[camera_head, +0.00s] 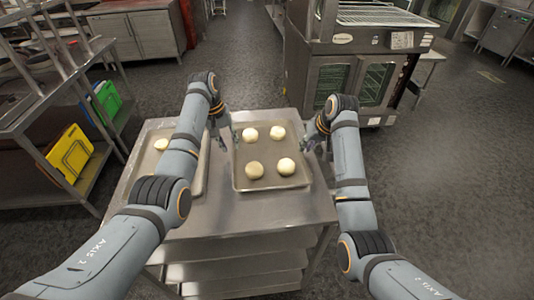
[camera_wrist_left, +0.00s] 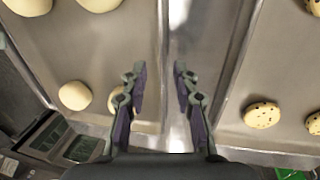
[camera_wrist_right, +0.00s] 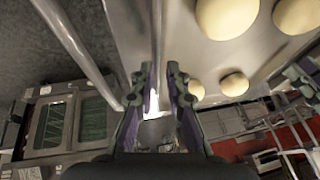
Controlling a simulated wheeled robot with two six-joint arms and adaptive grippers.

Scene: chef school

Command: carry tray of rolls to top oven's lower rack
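The tray of rolls (camera_head: 272,187) lies flat on the steel cart, with several pale rolls (camera_head: 255,169) on it. My left gripper (camera_head: 228,140) is at its left rim. In the left wrist view its fingers (camera_wrist_left: 156,75) are apart over the tray's edge, beside a second tray. My right gripper (camera_head: 312,140) is at the right rim. In the right wrist view its fingers (camera_wrist_right: 158,75) are apart with the rim between or below them; contact is unclear. The oven stack (camera_head: 345,42) stands behind right. A wire rack (camera_head: 385,18) shows at its top; the upper oven is mostly cropped.
A second tray (camera_wrist_left: 285,75) with chocolate-chip cookies sits on the cart (camera_head: 215,218), left of the tray of rolls. A steel table with green and yellow boards (camera_head: 72,153) stands left. The floor (camera_head: 440,150) is clear to the right.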

